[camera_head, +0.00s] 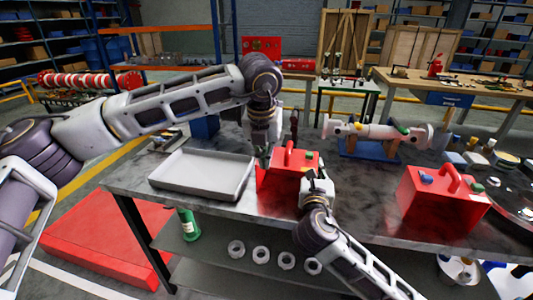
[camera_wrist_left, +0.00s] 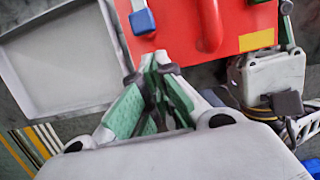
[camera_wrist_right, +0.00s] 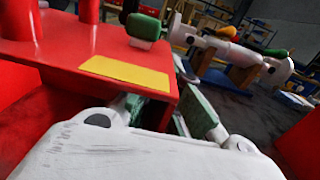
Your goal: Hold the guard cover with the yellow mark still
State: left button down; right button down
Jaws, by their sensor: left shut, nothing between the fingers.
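The red guard cover (camera_head: 278,190) stands on the dark table, with a red handle and small knobs on top. Its yellow mark (camera_wrist_left: 256,40) lies at the right corner of its top and also shows in the right wrist view (camera_wrist_right: 125,74). My left gripper (camera_head: 265,160) is shut and empty, its tips close to the cover's edge; contact is unclear. My right gripper (camera_head: 317,180) is at the cover's right side, beside the yellow mark. Its fingers (camera_wrist_right: 160,108) are apart near the cover's corner, one partly hidden below the top; whether they clamp it is unclear.
An empty grey tray (camera_head: 205,174) lies left of the cover. A second red cover (camera_head: 443,200) stands to the right, with no yellow mark visible. Behind is a pale shaft assembly (camera_head: 375,131) on a blue stand (camera_head: 370,150). Bare tabletop lies between the two covers.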

pick_arm(q)
jog(key=s+v, duration=0.2)
jog(key=v, duration=0.8)
jog(key=shift+a, duration=0.25)
pick_arm(e)
jog(key=c, duration=1.6)
grip_release()
jog(key=shift+o, duration=0.2)
jog(key=shift+s, duration=0.1)
jog(key=shift+s+a, duration=0.35)
jog(key=shift+s, duration=1.6)
jog(key=shift+s+a, duration=0.35)
jog(key=shift+s, duration=1.55)
jog(key=shift+s+a, duration=0.35)
jog(key=shift+s, duration=1.6)
pick_arm(q)
jog(key=shift+s, duration=0.1)
pick_arm(e)
jog(key=shift+s, duration=0.1)
